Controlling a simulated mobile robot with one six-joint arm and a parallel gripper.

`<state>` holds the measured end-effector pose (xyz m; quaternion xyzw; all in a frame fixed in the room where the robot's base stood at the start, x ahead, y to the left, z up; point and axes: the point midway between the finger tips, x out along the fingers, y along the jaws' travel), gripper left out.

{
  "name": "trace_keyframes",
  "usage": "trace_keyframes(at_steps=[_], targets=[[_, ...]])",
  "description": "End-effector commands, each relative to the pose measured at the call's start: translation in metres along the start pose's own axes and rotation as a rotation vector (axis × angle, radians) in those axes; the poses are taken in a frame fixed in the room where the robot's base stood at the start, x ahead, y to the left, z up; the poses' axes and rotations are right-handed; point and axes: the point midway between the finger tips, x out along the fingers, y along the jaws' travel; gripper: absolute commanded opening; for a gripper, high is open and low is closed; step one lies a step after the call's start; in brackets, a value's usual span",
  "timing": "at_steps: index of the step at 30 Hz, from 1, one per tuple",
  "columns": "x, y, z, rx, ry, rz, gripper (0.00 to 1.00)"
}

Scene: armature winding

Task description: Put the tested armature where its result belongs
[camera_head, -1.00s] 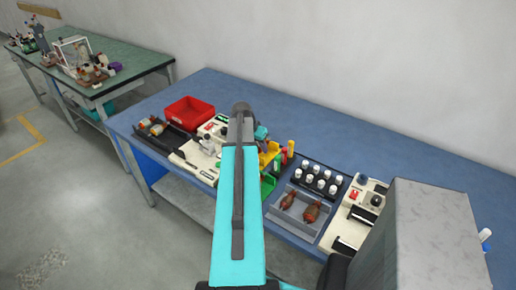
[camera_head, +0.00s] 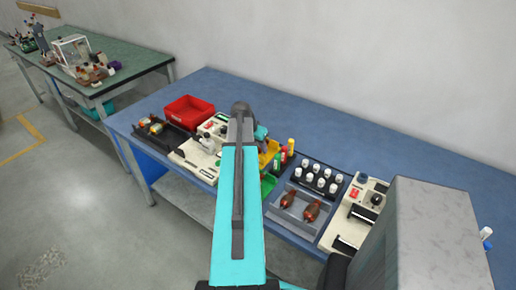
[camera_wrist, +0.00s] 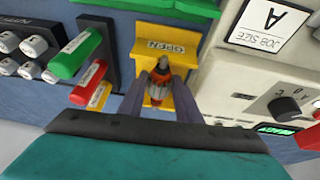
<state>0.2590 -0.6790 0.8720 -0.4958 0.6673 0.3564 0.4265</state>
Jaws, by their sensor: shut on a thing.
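My gripper (camera_wrist: 163,100) is shut on a small armature (camera_wrist: 160,77) with a copper-orange winding, grey core and shaft. In the wrist view it hangs in front of or over a yellow bin (camera_wrist: 165,28) labelled OPEN; I cannot tell its height above it. In the head view the yellow bin (camera_head: 270,152) stands just right of my arm, with a green bin (camera_head: 267,186) in front. A red bin (camera_head: 187,111) stands at the back left. A cream tester (camera_wrist: 245,75) marked JOB SIZE A has a lit green display (camera_wrist: 275,128). My arm hides the held armature in the head view.
Green, red and yellow labelled sticks stand in a black holder (camera_wrist: 97,30) beside the yellow bin. A black tray (camera_head: 172,137) with armatures lies left. A grey tray (camera_head: 280,214) with two brown armatures and a rack of white cylinders (camera_head: 318,178) lie right. The back of the blue table is clear.

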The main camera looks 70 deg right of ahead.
Motion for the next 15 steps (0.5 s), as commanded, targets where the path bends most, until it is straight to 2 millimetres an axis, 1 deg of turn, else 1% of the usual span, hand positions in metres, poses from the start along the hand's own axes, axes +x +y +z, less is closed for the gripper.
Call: trace_keyframes(at_steps=[11, 12, 14, 15], targets=[[0.0003, -0.0002, 0.0001, 0.0, 0.001, 0.0, 0.0], [0.0003, -0.0002, 0.0001, 0.0, 0.001, 0.0, 0.36], [0.0004, -0.0002, 0.0001, 0.0, 0.001, 0.0, 0.46], [0.0004, -0.0002, 0.0001, 0.0, 0.001, 0.0, 0.52]])
